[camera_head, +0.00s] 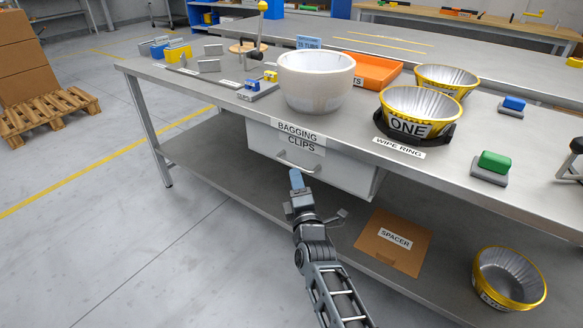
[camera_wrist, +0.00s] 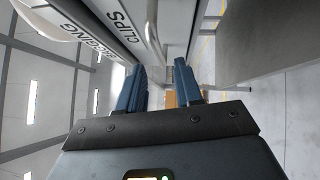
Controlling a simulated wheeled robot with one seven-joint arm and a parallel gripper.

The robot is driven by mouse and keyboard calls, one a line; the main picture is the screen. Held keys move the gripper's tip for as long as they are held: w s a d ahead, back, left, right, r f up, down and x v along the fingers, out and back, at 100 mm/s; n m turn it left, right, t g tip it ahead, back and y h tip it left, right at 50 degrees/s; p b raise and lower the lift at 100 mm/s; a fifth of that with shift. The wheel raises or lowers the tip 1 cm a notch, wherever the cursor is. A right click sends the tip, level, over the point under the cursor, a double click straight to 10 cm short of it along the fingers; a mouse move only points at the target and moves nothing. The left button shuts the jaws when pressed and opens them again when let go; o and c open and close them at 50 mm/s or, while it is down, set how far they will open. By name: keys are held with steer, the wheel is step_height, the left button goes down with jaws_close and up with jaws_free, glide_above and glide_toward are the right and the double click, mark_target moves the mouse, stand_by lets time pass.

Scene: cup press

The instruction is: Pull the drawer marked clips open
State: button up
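The drawer (camera_head: 340,168) hangs under the near workbench, its pale front bearing the label CLIPS and looking shut. Its bar handle (camera_head: 296,166) is on the front, just below the label. In the wrist view the drawer front (camera_wrist: 128,12) and the handle (camera_wrist: 152,22) show at the top. My gripper (camera_head: 296,178) is just in front of and below the handle. In the wrist view my gripper (camera_wrist: 160,78) has its two blue fingers apart with nothing held between them. The handle's end lies near the gap, but I cannot tell whether it is between the fingertips.
A large pale bowl (camera_head: 315,85) stands on the workbench (camera_head: 230,108) above the drawer. A cup marked ONE (camera_head: 408,128) sits in a dark ring at its right. A SPACER box (camera_head: 392,240) and a gold-rimmed cup (camera_head: 508,280) are on the lower shelf.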

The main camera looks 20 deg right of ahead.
mark_target(293, 164)
steer(key=shift+w+d+r+b, duration=0.2)
steer(key=shift+w+b, duration=0.2)
steer(key=shift+w, duration=0.65)
steer(key=shift+w+d+r+b, duration=0.15)
steer(key=shift+w+b, duration=0.3)
steer(key=shift+w, duration=0.55)
steer(key=shift+w+d+r+b, duration=0.15)
steer(key=shift+w+b, duration=0.25)
steer(key=shift+w, duration=0.65)
jaws_close()
